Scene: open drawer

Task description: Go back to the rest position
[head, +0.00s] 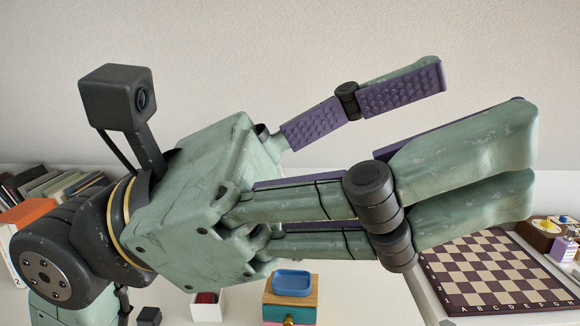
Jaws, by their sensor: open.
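My gripper (484,112) fills the middle of the head view, raised in front of the pale wall and pointing right. Its green fingers with purple ribbed pads are spread apart, one finger above and two below. Nothing shows between them. The lower fingers pass in front of part of the chessboard in the picture. A wooden box (311,297) with a brass knob on its front stands below my gripper, partly cut off by the bottom edge of the view. Whether its drawer is open cannot be seen.
A blue dish (292,284) sits on the wooden box. A small white box (208,308) with something dark red in it stands to its left. A chessboard (497,272) lies at the right, with small bottles beyond it. Books (50,188) stand at the far left.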

